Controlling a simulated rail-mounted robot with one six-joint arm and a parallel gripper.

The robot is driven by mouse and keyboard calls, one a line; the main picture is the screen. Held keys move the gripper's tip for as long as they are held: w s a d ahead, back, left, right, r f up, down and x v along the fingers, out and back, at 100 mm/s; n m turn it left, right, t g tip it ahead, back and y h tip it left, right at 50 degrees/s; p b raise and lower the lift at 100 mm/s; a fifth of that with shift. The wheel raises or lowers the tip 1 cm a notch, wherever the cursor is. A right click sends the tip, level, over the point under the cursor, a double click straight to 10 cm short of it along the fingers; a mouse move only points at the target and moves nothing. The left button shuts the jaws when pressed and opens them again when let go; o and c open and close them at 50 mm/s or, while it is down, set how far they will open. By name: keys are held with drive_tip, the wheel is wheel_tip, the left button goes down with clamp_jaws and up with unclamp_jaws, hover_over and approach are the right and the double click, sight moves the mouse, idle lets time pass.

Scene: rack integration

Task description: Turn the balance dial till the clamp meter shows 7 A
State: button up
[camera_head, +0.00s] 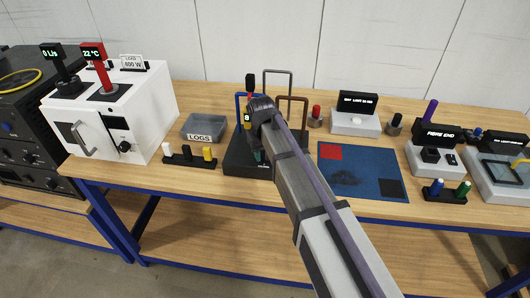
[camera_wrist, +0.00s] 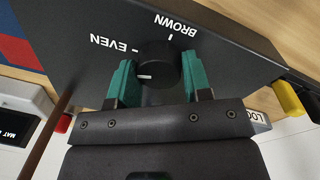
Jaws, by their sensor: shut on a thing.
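The balance dial (camera_wrist: 158,62) is a round black knob on a black box (camera_wrist: 215,40) in the wrist view. The panel around it reads EVEN and BROWN, each with a tick. The knob's white mark points left in the picture, past the EVEN tick on the side away from BROWN. My gripper (camera_wrist: 160,75) has its two green fingers against opposite sides of the knob. In the head view my arm hides the dial and most of the black box (camera_head: 235,157). Wire loops in blue (camera_head: 238,102), brown and grey stand behind it. I cannot read a clamp meter value.
A grey LOGS tray (camera_head: 204,127) and a stand with white, black and yellow pegs (camera_head: 190,158) are left of the box. A white oven-like unit (camera_head: 110,120) stands farther left. A blue mat (camera_head: 360,172) lies to the right, with small devices beyond it.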

sight(263, 153)
drive_tip(key=shift+m, duration=1.1)
drive_tip(key=o, duration=0.9)
drive_tip(key=shift+o, duration=0.2)
wheel_tip(263, 153, up, 11)
drive_tip(key=p, duration=1.1)
drive_tip(key=shift+a, duration=0.35)
drive_tip(key=shift+f, duration=0.1)
